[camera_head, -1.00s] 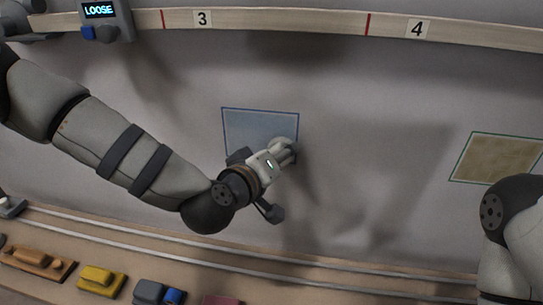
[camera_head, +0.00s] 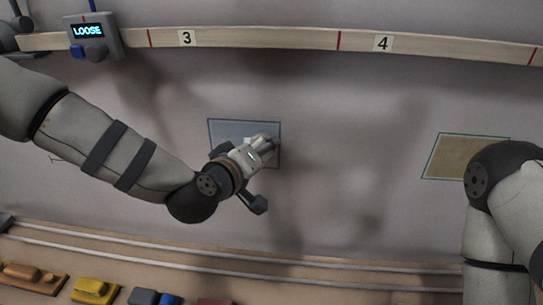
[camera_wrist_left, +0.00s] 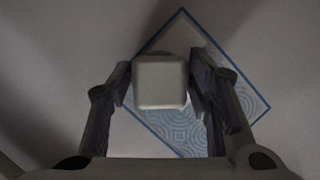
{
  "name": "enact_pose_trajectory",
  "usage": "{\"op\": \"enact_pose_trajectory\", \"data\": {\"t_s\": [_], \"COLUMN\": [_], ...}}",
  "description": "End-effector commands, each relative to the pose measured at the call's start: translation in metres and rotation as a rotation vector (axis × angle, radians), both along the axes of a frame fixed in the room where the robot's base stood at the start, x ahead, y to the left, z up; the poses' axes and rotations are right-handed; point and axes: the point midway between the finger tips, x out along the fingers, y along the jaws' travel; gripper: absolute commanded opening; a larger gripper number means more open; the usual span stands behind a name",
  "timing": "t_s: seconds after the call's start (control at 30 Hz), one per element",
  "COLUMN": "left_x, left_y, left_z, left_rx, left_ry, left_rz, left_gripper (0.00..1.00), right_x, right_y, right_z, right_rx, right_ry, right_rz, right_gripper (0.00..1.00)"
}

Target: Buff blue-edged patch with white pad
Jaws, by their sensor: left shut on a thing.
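The blue-edged patch (camera_head: 229,130) is a pale blue-grey rectangle on the grey wall, left of centre in the head view. In the left wrist view the patch (camera_wrist_left: 248,101) appears tilted, with a swirling pattern over its visible lower part. My left gripper (camera_head: 262,148) is in front of the patch's right part and is shut on the white pad (camera_wrist_left: 160,82), a blocky pale piece between both fingers. The gripper and pad hide part of the patch. I cannot tell whether the pad touches the surface. My right gripper is out of view.
A green-edged brown patch (camera_head: 458,155) lies to the right, partly behind my right arm. A wooden rail (camera_head: 265,38) numbered 3 and 4 runs above, with a box reading LOOSE (camera_head: 95,36). Below, a shelf holds a yellow block (camera_head: 95,291) and other blocks.

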Motion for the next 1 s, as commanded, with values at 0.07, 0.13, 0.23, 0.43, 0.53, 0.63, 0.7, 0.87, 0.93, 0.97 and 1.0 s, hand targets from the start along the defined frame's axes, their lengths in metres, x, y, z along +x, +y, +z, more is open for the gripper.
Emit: {"op": "enact_pose_trajectory", "data": {"t_s": [0.07,0.13,0.23,0.43,0.53,0.63,0.7,0.87,0.93,0.97,1.0], "left_x": [0.001,0.001,0.000,0.000,0.001,0.002,0.002,0.002,0.002,0.003,0.003], "left_y": [0.002,0.007,0.018,0.032,0.037,0.048,0.055,0.062,0.067,0.070,0.074], "left_z": [0.000,-0.001,-0.003,-0.007,-0.008,-0.008,-0.008,-0.008,-0.008,-0.008,-0.008], "left_rx": [0.000,0.000,0.000,0.000,-0.001,-0.001,-0.001,-0.001,-0.001,-0.001,-0.001], "left_ry": [-0.001,0.000,0.000,0.002,0.003,0.001,0.003,0.003,0.003,0.002,0.001], "left_rz": [0.001,0.002,0.003,0.000,0.001,0.003,0.003,0.001,0.001,0.002,0.003], "left_gripper": [0.21,0.21,0.21,0.21,0.21,0.21,0.21,0.21,0.21,0.21,0.21], "right_x": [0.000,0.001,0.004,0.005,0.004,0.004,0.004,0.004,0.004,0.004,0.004], "right_y": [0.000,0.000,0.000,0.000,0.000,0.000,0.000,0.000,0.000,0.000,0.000], "right_z": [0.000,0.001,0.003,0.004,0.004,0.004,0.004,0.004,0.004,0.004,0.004], "right_rx": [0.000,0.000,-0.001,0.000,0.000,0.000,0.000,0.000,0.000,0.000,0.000], "right_ry": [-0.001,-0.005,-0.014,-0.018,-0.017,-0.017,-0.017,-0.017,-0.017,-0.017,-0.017], "right_rz": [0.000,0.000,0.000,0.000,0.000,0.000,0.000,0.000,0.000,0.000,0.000], "right_gripper": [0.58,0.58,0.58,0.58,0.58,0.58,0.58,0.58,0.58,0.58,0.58]}}
